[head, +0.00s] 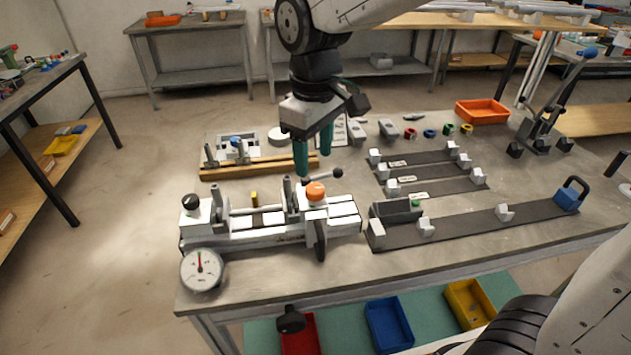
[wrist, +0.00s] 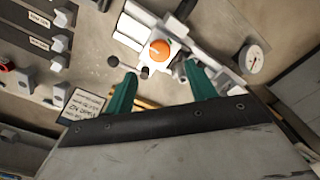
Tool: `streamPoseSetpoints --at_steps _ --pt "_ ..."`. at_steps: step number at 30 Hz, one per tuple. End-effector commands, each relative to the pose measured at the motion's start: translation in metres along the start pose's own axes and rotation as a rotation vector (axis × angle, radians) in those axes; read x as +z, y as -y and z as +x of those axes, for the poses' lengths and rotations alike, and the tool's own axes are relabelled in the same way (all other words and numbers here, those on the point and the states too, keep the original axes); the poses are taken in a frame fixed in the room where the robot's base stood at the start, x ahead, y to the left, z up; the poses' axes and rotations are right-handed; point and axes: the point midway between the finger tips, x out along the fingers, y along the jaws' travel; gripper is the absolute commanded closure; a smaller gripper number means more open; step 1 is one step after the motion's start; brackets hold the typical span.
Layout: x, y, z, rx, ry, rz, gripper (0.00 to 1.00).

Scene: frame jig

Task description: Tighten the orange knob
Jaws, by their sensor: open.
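The orange knob (head: 316,191) sits on top of the right part of the white frame jig (head: 262,236) on the table. In the wrist view the orange knob (wrist: 160,50) shows beyond my fingertips, a little above the gap between them. My gripper (head: 313,165), with green fingers, is above and slightly behind the knob in the head view. It also shows in the wrist view (wrist: 158,76), with its fingers spread apart and nothing between them. The gripper and the knob look apart.
A dial gauge (head: 202,269) stands at the jig's front left. A black-knobbed lever (head: 322,173) lies just behind the orange knob. Dark rails with white blocks (head: 480,220) fill the right side. A wooden bar (head: 258,166) lies behind the jig. An orange tray (head: 482,110) sits at back right.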

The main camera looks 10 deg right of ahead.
Motion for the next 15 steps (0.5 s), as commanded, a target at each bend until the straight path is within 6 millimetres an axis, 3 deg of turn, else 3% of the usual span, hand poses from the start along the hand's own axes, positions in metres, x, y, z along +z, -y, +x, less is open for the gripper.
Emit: streamPoseSetpoints --at_steps 9,15 --pt "0.002 0.0 0.051 -0.002 0.006 0.004 0.44" --pt "0.002 0.0 0.069 -0.001 0.003 0.004 0.44"
